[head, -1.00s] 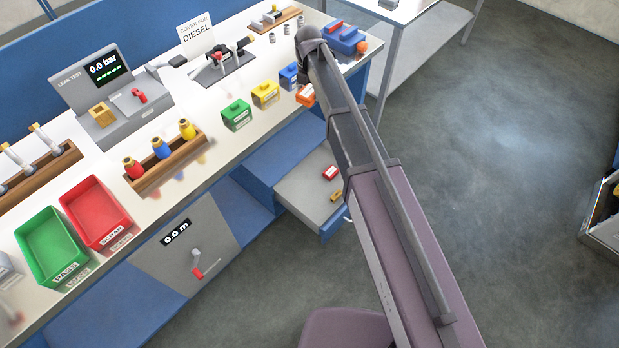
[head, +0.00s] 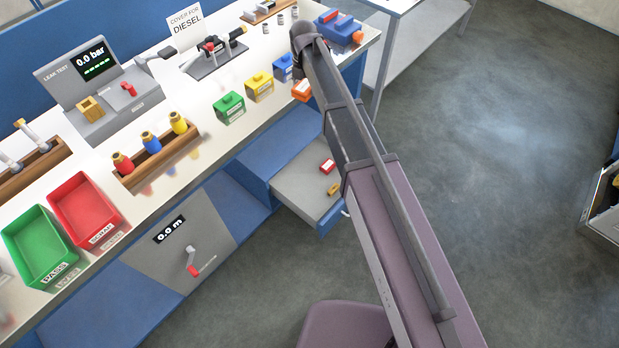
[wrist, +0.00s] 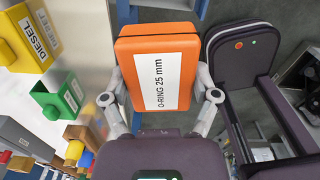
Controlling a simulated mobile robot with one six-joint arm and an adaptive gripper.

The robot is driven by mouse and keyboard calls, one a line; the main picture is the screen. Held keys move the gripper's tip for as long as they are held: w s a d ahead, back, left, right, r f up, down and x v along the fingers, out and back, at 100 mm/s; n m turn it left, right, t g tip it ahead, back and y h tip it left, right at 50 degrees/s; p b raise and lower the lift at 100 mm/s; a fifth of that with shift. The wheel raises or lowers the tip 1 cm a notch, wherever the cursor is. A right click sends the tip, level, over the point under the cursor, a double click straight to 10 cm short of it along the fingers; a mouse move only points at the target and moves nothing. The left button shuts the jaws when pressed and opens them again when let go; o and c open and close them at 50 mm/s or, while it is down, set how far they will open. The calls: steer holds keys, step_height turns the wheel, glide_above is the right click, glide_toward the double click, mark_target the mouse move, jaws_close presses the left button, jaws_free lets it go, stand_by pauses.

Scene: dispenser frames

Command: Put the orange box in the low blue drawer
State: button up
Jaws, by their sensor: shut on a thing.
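The orange box (wrist: 135,75), labelled "O-RING 25 mm", is held between the two fingers of my gripper (wrist: 160,92) in the wrist view. In the head view the orange box (head: 301,92) shows only in part at the bench's front edge, beside the blue box; my arm hides the rest and the gripper. The low blue drawer (head: 318,216) stands pulled out below the bench, with a grey floor. A red box (head: 327,166) and a small yellow thing (head: 333,189) lie in it. The gripper is above and beyond the drawer.
Green (head: 229,107), yellow (head: 260,87) and blue (head: 284,68) boxes stand in a row along the bench (head: 205,118). A blue and red device (head: 340,28) sits at the bench's far end. The drawer's left part is bare. Open floor (head: 480,190) lies to the right.

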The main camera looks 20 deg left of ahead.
steer(key=m+b, duration=0.2)
steer(key=b, duration=5.3)
glide_above(306, 193)
step_height(306, 193, down, 56)
steer(key=shift+r, duration=0.15)
step_height(306, 193, down, 6)
steer(key=b, duration=0.6)
steer(key=shift+f, duration=0.2)
steer(key=shift+f+b, duration=1.8)
steer(key=shift+b, duration=0.05)
steer(key=o, duration=1.1)
